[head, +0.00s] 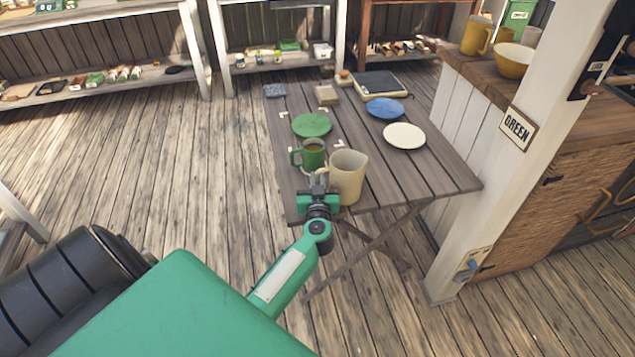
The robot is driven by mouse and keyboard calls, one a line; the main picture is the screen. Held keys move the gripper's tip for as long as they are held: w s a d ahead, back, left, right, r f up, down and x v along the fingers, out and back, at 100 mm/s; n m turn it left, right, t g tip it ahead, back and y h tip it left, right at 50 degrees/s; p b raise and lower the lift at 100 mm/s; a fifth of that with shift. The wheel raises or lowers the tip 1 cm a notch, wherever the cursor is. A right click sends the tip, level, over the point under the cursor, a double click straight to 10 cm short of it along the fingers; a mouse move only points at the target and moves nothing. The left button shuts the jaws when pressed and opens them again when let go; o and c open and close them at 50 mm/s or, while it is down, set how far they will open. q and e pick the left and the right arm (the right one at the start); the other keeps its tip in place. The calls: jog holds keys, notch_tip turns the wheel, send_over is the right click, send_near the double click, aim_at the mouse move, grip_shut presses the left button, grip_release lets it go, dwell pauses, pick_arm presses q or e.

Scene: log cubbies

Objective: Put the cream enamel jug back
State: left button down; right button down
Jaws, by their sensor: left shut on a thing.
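The cream enamel jug (348,179) is upright at the near left end of the slatted wooden table (415,172). My left gripper (318,186) is at the jug's left side, shut on it, with the green arm reaching in from below. I cannot tell whether the jug's base touches the table or is slightly above it. A green mug (313,155) stands just left of and behind the jug, very close to the gripper. My right gripper is not in view.
A green plate (312,125), a blue plate (385,108) and a cream plate (404,136) lie on the table. A dark book-like item (380,85) is at its far end. Shelves line the back; the floor at left is clear.

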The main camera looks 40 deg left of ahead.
pick_arm(q)
jog(key=shift+r, duration=0.15)
jog(key=c, duration=1.5)
grip_release()
jog(key=shift+f, duration=0.2)
jog(key=shift+r, duration=0.1)
